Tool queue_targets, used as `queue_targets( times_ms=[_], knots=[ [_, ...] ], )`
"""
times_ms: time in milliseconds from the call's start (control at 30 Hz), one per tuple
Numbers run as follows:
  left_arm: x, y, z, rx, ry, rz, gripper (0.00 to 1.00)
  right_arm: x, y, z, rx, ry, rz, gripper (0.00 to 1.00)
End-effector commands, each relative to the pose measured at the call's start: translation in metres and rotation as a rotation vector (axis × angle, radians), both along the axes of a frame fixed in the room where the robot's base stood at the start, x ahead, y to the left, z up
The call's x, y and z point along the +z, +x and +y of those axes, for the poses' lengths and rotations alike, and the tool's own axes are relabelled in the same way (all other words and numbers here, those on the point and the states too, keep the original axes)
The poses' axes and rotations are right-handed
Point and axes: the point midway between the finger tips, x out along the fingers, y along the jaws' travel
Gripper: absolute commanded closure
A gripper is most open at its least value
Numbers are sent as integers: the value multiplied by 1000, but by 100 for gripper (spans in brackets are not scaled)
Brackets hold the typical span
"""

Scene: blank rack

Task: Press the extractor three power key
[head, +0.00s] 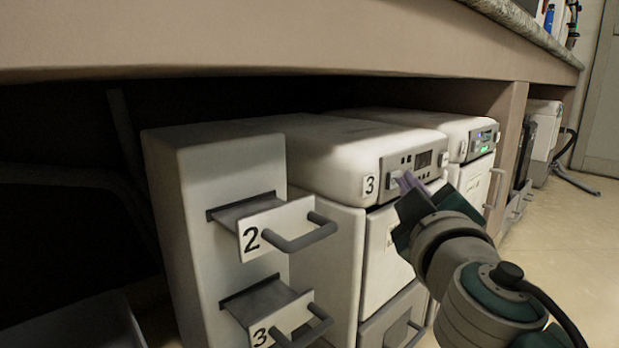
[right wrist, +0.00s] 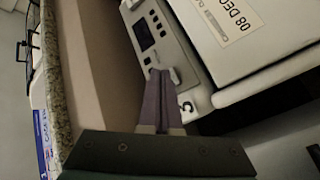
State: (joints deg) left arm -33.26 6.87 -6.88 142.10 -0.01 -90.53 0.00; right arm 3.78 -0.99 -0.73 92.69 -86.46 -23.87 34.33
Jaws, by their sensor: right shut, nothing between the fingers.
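Extractor three (head: 345,150) is a white box-shaped machine under the bench, with a "3" label (head: 369,185) on its front. Its grey control panel (head: 410,163) has small dark keys and a dark display (head: 423,160); the display also shows in the right wrist view (right wrist: 143,35). My right gripper (head: 404,181) is shut and empty, its purple fingers at the lower part of the panel. In the right wrist view the fingertips (right wrist: 160,72) are beside a pale raised part (right wrist: 173,76) near the "3" label. I cannot tell whether they touch it. My left gripper is out of view.
A white cabinet with handled drawers marked "2" (head: 252,239) and "3" (head: 260,336) stands left of the extractor. Another machine with a lit display (head: 485,138) is beyond it. The bench edge (head: 250,45) hangs above. Open floor (head: 585,220) lies right.

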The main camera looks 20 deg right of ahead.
Motion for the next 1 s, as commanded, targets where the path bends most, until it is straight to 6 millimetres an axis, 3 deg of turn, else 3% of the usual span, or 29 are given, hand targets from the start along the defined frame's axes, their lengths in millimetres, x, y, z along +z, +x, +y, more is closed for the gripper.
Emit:
queue_targets(
  times_ms=[333, 1000],
  knots=[
    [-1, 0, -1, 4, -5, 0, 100, 0, 1, 1, 1, 0, 1, 100],
    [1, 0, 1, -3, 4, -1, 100, 0, -18, -7, -1, -1, 1, 100]
  ],
)
